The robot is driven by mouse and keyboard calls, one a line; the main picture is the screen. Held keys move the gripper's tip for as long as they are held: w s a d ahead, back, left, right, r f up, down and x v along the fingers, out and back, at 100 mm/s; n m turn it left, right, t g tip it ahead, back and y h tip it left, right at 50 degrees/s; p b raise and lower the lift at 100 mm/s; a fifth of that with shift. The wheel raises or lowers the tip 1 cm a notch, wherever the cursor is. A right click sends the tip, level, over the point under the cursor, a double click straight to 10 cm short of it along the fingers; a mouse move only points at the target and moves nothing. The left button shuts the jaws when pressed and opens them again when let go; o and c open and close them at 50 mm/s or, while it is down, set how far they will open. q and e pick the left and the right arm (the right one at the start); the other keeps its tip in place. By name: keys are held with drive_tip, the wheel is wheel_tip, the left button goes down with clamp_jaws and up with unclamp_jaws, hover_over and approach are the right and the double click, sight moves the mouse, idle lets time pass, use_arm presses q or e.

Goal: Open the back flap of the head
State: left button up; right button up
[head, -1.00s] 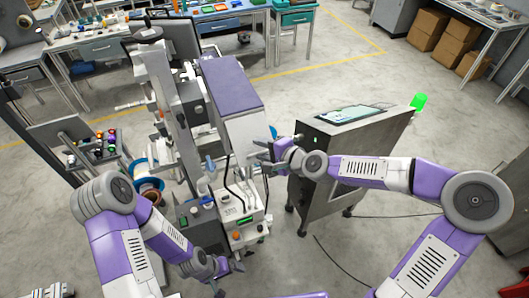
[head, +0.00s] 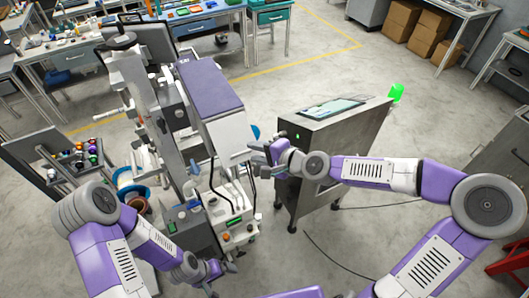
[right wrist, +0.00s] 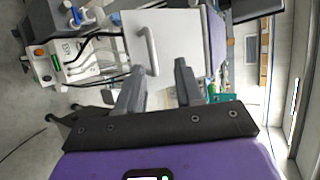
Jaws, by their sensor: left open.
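The head is the big box with a purple top (head: 208,88) on the tall grey machine. Its white back panel (head: 226,137) faces me. In the right wrist view this panel (right wrist: 178,42) carries a light grey bar handle (right wrist: 151,50) and looks closed. My right gripper (head: 258,164) is just in front of the panel's lower right part. In the right wrist view its two fingers (right wrist: 160,72) are apart, pointing at the panel near the handle, with nothing between them. My left gripper (head: 222,276) is open and empty, low beside the machine's base.
A white control box (head: 232,222) with cables stands below the head. A grey cabinet (head: 345,140) with a screen on top is close to the right of my right gripper. A rack of coloured bottles (head: 80,155) is at left. Workbenches (head: 200,25) stand behind.

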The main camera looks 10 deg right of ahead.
drive_tip(key=shift+p+v, duration=0.4)
drive_tip(key=shift+v, duration=1.05)
drive_tip(key=s+a+f+n+g+b, duration=0.25)
drive_tip(key=f+b, duration=0.25)
drive_tip(key=f, duration=1)
drive_tip(key=s+a+f+n+g+b, duration=0.15)
drive_tip(key=s+f+b, duration=0.3)
drive_tip(key=f, duration=1.15)
drive_tip(key=s+d+f+n+g+h+b, duration=0.2)
drive_tip(key=s+f+b, duration=0.2)
drive_tip(key=f, duration=0.7)
drive_tip(key=s+d+f+n+g+h+b, duration=0.1)
drive_tip(key=s+f+n+g+h+b, duration=0.1)
drive_tip(key=s+f, duration=0.6)
wheel_tip(320, 180, down, 3)
drive_tip(key=shift+s+d+r+n+g+b, duration=0.1)
drive_tip(key=shift+s+d+n+g+b, duration=0.25)
drive_tip(key=shift+n+g+b, duration=0.5)
drive_tip(key=shift+t, duration=0.25)
